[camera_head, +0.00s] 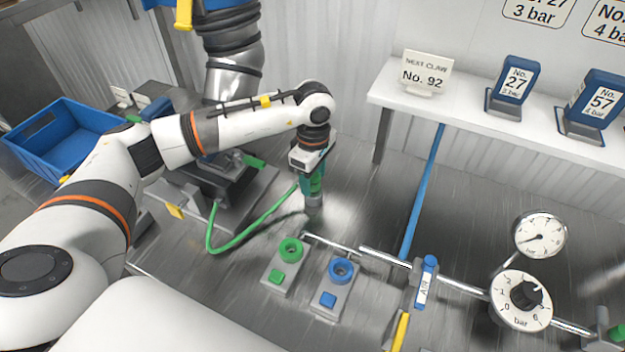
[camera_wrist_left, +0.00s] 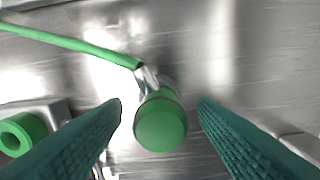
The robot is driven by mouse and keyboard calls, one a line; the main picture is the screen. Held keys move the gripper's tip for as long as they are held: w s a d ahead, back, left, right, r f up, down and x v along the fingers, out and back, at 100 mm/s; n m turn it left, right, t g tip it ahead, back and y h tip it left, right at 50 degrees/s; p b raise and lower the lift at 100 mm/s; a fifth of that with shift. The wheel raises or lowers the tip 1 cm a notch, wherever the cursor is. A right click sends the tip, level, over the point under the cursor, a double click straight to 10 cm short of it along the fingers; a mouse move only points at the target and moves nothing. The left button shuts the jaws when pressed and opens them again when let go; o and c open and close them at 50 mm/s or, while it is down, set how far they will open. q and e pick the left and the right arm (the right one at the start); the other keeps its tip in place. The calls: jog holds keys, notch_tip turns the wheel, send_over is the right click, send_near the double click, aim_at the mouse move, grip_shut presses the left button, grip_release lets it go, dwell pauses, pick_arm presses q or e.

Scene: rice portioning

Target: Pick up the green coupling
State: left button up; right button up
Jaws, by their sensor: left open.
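The green coupling (camera_wrist_left: 160,124) stands upright on a grey stand, with its round green top facing the left wrist camera. The green hose (camera_head: 248,238) runs to it from the left. My left gripper (camera_head: 313,178) points down over the coupling. Its two teal fingers are open, one on each side of the coupling in the left wrist view, with gaps visible on both sides. In the head view the fingers hide most of the coupling. My right gripper is in neither view.
A green socket (camera_head: 290,250) and a blue socket (camera_head: 341,269) stand in front. A metal pipe (camera_head: 385,256) leads right to a valve (camera_head: 425,282) and a regulator (camera_head: 522,300). A white shelf (camera_head: 465,111) holds numbered blocks. A blue crate (camera_head: 62,141) is at left.

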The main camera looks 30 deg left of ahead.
pick_arm(q)
jog(key=shift+f, duration=0.1)
jog(key=shift+c, duration=0.3)
jog(key=c, duration=1.1)
notch_tip(320, 180, up, 10)
jog(key=shift+r+b, duration=0.2)
jog(key=shift+b, duration=0.95)
